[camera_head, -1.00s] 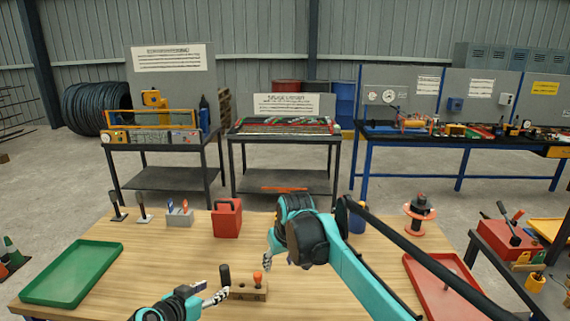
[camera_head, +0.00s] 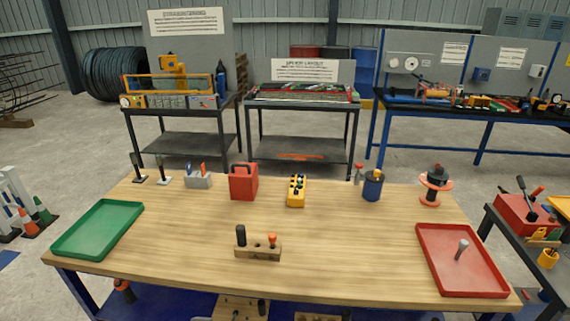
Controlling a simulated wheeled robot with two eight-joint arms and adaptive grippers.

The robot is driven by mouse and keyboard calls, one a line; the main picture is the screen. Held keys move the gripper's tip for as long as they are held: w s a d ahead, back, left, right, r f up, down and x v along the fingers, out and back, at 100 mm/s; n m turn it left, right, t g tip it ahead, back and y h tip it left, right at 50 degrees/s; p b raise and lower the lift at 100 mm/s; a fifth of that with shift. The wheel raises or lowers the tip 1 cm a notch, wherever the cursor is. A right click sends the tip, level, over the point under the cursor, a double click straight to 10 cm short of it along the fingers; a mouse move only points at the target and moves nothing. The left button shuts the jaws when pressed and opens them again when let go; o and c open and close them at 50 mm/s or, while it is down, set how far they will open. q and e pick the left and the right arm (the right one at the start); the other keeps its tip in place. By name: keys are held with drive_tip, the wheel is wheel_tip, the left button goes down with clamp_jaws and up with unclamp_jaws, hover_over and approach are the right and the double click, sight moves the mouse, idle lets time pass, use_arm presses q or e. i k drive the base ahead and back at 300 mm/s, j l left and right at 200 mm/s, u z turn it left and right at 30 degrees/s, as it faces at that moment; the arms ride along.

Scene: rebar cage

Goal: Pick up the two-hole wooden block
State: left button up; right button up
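The wooden block (camera_head: 258,254) lies near the front middle of the wooden table. A black-handled piece (camera_head: 240,236) stands at its left end and an orange-topped piece (camera_head: 272,240) at its right end. Its holes are too small to make out clearly.
A green tray (camera_head: 97,229) lies at the table's left and a red tray (camera_head: 462,262) holding a grey peg at the right. A red box (camera_head: 243,182), a yellow control box (camera_head: 296,191) and a blue cup (camera_head: 372,186) stand along the back.

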sight(245, 247)
drive_tip(key=i+j+z, duration=0.1)
drive_tip(key=i+z, duration=0.15)
drive_tip(key=i, duration=0.15)
drive_tip(key=i+j+z, duration=0.25)
drive_tip(key=i, duration=0.2)
